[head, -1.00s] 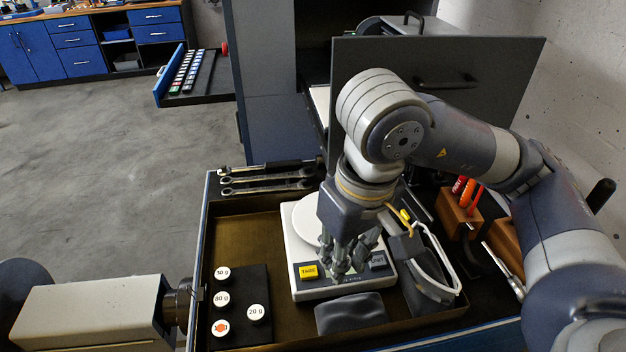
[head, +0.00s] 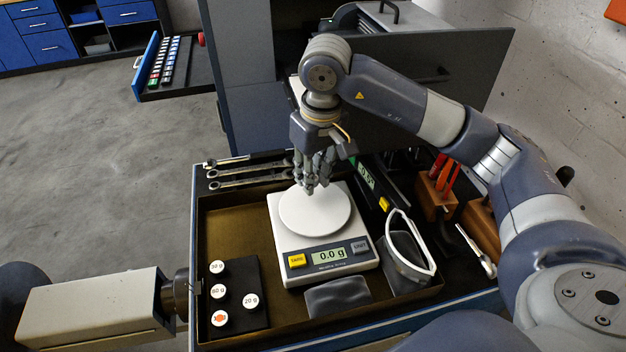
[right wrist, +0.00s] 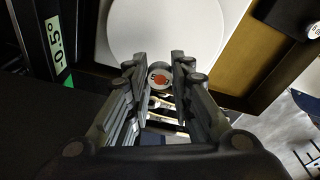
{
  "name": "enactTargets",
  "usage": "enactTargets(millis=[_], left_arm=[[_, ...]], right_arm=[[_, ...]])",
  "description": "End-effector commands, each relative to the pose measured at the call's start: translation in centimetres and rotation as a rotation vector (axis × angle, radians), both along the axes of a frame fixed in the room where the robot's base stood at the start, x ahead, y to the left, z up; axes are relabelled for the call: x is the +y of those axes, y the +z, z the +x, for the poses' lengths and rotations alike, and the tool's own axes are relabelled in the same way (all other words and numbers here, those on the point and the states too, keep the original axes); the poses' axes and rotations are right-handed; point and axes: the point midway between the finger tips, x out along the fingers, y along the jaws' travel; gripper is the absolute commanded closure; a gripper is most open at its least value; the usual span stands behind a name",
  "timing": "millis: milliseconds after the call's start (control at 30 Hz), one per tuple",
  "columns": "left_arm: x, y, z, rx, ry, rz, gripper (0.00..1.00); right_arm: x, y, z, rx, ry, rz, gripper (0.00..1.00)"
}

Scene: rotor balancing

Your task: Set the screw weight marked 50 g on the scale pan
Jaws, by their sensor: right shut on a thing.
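My right gripper (head: 311,190) is above the far part of the round white scale pan (head: 318,222), fingers pointing down. In the right wrist view, its fingers (right wrist: 160,72) are shut on a small round weight (right wrist: 160,78). That weight has a pale top with an orange-red spot; its marking is too small to read. The scale (head: 330,274) reads 0.0 g, and its pan looks bare. Several other weights with round white labels sit on a black block (head: 250,275); one label (head: 220,318) has an orange-red spot. My left gripper's fingers are not visible.
The scale stands in an open drawer (head: 230,222). Spanners (head: 250,172) lie behind it. A dark pouch (head: 338,296) is in front, safety glasses (head: 425,250) are right, and a small display device (head: 367,176) is behind right.

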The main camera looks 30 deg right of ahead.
Motion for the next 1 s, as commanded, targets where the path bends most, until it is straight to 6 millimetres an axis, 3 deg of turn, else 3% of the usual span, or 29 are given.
enactTargets(millis=[300,733,767,800,833,1000], left_arm=[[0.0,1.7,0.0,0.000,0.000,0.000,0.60],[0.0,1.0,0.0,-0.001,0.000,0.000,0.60],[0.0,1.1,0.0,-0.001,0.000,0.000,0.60],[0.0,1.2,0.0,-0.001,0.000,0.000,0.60],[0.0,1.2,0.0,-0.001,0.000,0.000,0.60],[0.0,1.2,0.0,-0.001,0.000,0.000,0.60]], right_arm=[[0.0,-3.2,-0.1,0.004,0.000,-0.002,1.00],[0.0,-3.9,-0.1,0.001,0.000,-0.001,1.00],[0.0,-3.7,-0.1,0.001,0.000,-0.001,0.72],[0.0,-3.6,-0.1,0.001,0.000,-0.001,0.63],[0.0,-3.6,-0.1,0.001,0.000,-0.001,0.59],[0.0,-3.6,-0.1,0.001,0.000,-0.001,0.59]])
